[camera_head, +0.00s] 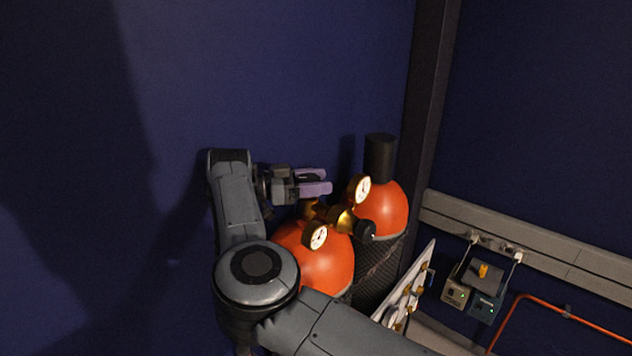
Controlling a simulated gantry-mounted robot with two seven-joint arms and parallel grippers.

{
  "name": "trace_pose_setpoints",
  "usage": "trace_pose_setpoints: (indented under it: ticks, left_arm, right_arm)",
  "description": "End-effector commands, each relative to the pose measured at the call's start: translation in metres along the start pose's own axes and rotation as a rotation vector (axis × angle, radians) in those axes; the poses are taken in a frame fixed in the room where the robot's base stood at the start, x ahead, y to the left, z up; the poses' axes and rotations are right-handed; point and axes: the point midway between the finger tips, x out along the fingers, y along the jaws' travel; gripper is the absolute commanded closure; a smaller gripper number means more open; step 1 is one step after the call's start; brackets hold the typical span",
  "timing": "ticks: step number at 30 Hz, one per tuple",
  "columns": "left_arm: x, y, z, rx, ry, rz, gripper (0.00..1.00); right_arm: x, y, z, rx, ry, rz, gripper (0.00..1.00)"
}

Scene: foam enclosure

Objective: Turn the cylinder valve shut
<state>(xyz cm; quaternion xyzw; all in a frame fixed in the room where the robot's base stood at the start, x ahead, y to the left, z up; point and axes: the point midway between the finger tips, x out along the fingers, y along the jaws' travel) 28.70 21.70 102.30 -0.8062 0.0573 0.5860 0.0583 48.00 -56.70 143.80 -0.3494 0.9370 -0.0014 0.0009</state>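The front gas cylinder (325,265) has an orange dome with a brass valve (310,209) on top. A brass regulator (341,218) is joined to the valve, with two round white-faced gauges, one low (316,236) and one high (359,189), and a black knob (366,230). My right gripper (322,183), with purple fingers, is just above the valve and points right. Its fingers and wrist hide the top of the valve, so any handwheel there does not show. I cannot tell the gap between the fingers or whether they touch the valve. My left gripper is not in view.
A second orange cylinder (390,212) with a black cap (379,157) stands behind right, near a dark post (428,90). A white panel (408,290), small bench devices (473,286) and an orange hose (545,302) are at lower right. Dark blue wall surrounds the left.

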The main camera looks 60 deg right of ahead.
Motion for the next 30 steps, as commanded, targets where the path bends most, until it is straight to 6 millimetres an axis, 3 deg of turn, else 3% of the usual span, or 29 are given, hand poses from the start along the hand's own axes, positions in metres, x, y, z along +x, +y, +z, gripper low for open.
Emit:
trace_pose_setpoints:
  ticks: [1, 4, 5, 17, 25, 30]
  left_arm:
    - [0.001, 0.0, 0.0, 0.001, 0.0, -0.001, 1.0]
    - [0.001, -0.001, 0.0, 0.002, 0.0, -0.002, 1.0]
    - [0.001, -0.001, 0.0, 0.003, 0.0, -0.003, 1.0]
    - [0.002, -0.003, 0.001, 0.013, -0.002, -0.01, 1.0]
    - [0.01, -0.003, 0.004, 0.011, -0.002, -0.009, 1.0]
    - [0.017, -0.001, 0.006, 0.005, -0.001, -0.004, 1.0]
  right_arm:
    - [0.001, -0.001, 0.004, -0.004, -0.003, -0.001, 0.34]
    - [0.001, 0.0, 0.003, -0.003, -0.002, 0.0, 0.19]
    - [0.001, 0.0, 0.003, -0.003, -0.002, 0.0, 0.18]
    - [0.0, 0.0, -0.004, 0.0, 0.0, 0.001, 0.18]
    - [0.001, 0.0, -0.04, 0.002, -0.001, 0.0, 0.18]
    - [0.019, 0.011, -0.049, -0.001, 0.005, 0.003, 0.18]
